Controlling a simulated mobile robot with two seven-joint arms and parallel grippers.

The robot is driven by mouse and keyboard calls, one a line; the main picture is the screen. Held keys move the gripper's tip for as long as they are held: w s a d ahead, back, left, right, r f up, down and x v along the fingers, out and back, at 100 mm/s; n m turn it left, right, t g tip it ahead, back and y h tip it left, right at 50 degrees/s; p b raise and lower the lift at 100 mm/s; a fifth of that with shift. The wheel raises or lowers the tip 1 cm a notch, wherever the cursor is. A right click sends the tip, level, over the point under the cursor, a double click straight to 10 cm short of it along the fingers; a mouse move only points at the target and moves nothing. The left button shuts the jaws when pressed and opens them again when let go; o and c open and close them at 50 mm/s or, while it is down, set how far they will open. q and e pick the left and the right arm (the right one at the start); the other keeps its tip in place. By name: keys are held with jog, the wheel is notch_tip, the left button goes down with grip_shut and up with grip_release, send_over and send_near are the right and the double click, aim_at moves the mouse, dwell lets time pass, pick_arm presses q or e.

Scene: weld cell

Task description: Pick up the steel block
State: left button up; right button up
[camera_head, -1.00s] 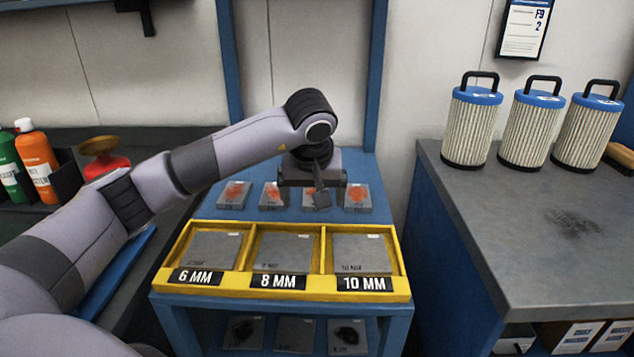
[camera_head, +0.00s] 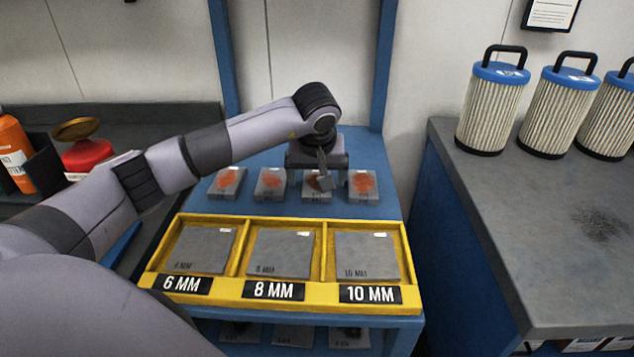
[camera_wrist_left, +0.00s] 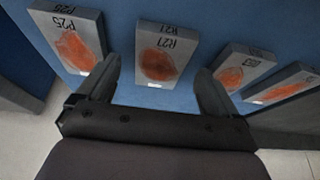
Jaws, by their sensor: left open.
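Several grey steel blocks with orange-red patches stand in a row on the blue shelf behind the yellow tray. In the head view these are the far-left block (camera_head: 227,182), the second block (camera_head: 270,182), the third block (camera_head: 311,189) and the far-right block (camera_head: 362,186). I cannot tell which one the task means. My left gripper (camera_head: 322,178) is over the third block and partly hides it. In the left wrist view my left gripper (camera_wrist_left: 156,70) is open and empty, with the block marked R27 (camera_wrist_left: 166,52) just beyond and between its fingers. My right gripper is out of view.
The yellow tray (camera_head: 290,303) in front holds grey plates in 6 MM, 8 MM and 10 MM compartments. Blue uprights stand left and right behind the blocks. Filter canisters (camera_head: 487,108) stand on the right bench (camera_head: 540,230). More blocks lie on a shelf below.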

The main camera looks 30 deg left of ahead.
aim_at(317, 185)
pick_arm(q)
jog(key=shift+x, duration=0.8)
grip_shut()
jog(key=shift+w+a+r, duration=0.1)
jog(key=shift+w+r, duration=0.05)
jog(key=shift+r, duration=0.8)
notch_tip(317, 185, up, 18)
jog(key=shift+r, duration=0.25)
